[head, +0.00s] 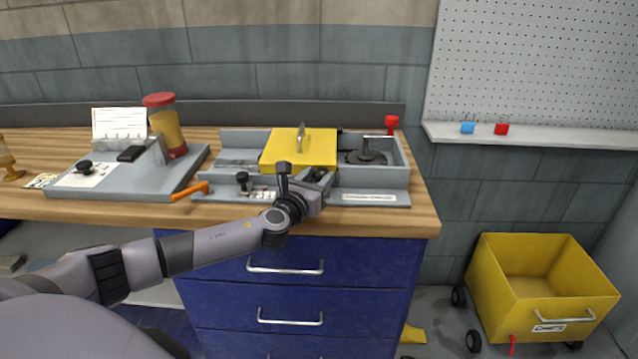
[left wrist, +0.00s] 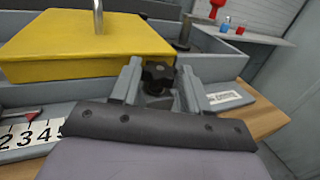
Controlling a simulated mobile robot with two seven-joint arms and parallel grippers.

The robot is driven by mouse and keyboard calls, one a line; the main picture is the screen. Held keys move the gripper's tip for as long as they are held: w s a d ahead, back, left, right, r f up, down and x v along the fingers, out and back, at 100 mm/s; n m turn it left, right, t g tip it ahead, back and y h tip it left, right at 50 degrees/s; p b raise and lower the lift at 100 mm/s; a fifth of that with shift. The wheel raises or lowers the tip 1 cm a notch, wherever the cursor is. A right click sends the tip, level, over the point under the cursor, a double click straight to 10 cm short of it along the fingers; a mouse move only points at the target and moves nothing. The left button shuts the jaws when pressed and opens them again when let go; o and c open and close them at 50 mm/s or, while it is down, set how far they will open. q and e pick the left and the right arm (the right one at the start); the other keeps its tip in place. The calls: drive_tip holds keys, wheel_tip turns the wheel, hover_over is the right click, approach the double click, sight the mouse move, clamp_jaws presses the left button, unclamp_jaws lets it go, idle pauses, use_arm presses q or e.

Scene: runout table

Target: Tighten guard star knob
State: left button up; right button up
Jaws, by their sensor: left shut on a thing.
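The black star knob (left wrist: 158,73) sits at the front of the grey machine, below the right front corner of the yellow guard (head: 318,148). The guard is down flat with a metal handle on top, and it also shows in the left wrist view (left wrist: 88,45). My left gripper (head: 318,178) reaches in from the front. In the left wrist view its two grey fingers (left wrist: 157,82) stand on either side of the knob and are shut on it. In the head view the gripper mostly hides the knob. My right gripper is not in view.
A number scale (left wrist: 30,132) runs along the machine's front. A red knob (head: 391,123) stands at its back right. A yellow cart (head: 545,290) stands on the floor at right.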

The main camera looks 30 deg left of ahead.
use_arm(q)
drive_tip(key=shift+a+m+h+b, duration=0.2)
drive_tip(key=shift+m+h+b, duration=0.6)
drive_tip(key=shift+h, duration=0.4)
drive_tip(key=o, duration=1.1)
drive_tip(key=shift+r, duration=0.1)
drive_tip(key=shift+c, duration=0.2)
